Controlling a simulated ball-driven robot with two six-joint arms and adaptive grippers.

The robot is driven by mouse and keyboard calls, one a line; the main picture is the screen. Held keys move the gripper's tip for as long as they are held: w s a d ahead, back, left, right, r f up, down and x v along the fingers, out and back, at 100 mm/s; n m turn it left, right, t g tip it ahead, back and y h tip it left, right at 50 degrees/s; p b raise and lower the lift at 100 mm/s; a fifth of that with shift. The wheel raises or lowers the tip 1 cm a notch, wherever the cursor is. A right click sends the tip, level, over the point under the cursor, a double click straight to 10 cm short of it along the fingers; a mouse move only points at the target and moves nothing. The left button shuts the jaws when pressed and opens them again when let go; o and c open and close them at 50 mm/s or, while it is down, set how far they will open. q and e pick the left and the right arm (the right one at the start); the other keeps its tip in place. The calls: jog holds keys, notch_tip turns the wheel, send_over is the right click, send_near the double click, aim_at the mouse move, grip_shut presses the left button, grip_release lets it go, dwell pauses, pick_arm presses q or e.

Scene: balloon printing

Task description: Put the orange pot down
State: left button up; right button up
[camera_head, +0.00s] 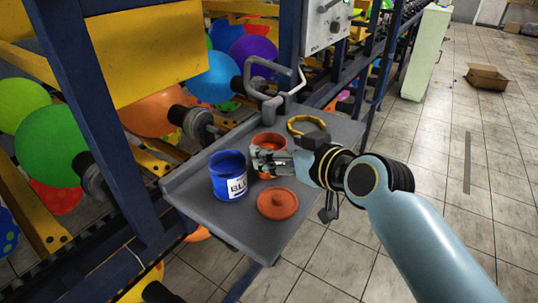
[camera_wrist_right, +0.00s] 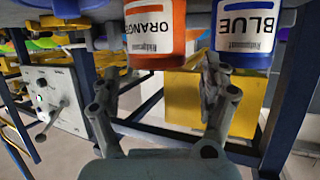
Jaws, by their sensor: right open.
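The orange pot (camera_head: 270,138) stands upright on the grey shelf (camera_head: 257,238), beside the blue pot (camera_head: 229,184). My right gripper (camera_head: 262,162) is open at the near side of the orange pot and hides part of it in the head view. The wrist view is upside down and shows the orange pot's label (camera_wrist_right: 152,28) above and between my spread fingers (camera_wrist_right: 158,85). The blue pot (camera_wrist_right: 247,30) is close beside one finger there. I cannot tell whether a finger touches the orange pot. My left gripper is not in view.
An orange lid (camera_head: 278,204) lies on the shelf in front of the pots. A yellow curved handle (camera_head: 307,125) is at the shelf's back right. Grey bent bars (camera_head: 270,85) rise behind. Balloons and a blue frame (camera_head: 100,110) are left; open floor is right.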

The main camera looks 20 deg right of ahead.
aim_at(261, 141)
jog(key=p+x, duration=0.1)
jog(key=x, duration=0.4)
jog(key=shift+w+d+f, duration=0.15)
jog(key=shift+w+f, duration=0.05)
jog(key=shift+w, duration=0.05)
jog(key=shift+s, duration=0.1)
jog(key=c, duration=1)
jog(key=shift+c, duration=1.1)
jog(key=shift+r, duration=0.2)
